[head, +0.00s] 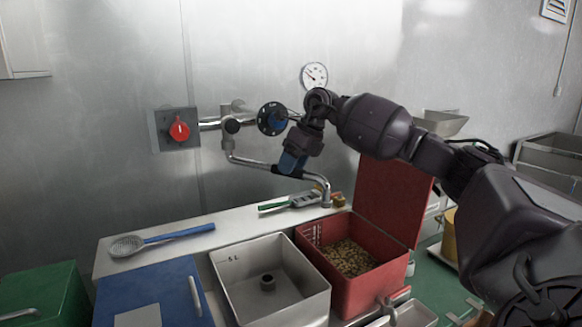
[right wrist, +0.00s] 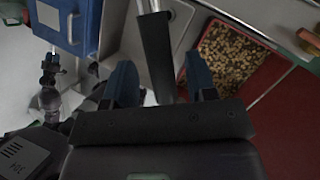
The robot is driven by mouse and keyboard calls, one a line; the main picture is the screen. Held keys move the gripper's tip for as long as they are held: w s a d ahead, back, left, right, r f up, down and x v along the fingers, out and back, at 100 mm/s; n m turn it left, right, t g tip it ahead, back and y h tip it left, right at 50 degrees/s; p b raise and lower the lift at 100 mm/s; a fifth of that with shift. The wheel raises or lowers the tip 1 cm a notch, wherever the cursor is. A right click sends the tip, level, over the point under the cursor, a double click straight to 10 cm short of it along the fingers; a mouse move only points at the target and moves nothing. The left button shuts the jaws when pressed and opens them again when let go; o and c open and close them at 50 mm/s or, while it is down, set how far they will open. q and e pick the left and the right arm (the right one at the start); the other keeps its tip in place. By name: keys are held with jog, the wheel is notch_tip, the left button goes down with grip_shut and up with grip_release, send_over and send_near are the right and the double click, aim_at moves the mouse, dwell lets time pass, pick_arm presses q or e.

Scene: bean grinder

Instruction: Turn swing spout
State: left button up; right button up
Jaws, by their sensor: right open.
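The swing spout (head: 248,161) is a steel pipe from the wall fitting, running right and bending down at its outlet over the worktop near the red bin. Its black sleeve (head: 283,171) also shows in the right wrist view (right wrist: 156,45). My right gripper (head: 293,161) is at the sleeve, blue fingers pointing down. In the right wrist view the gripper (right wrist: 160,72) is open, with the sleeve between its two fingers and gaps on both sides. Contact cannot be told.
A skimmer (head: 165,237) lies on the worktop.

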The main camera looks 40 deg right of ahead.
pick_arm(q)
jog(key=shift+s+f, duration=0.15)
jog(key=shift+s, duration=0.15)
pick_arm(e)
jog(key=v, duration=1)
jog(key=shift+c, duration=0.3)
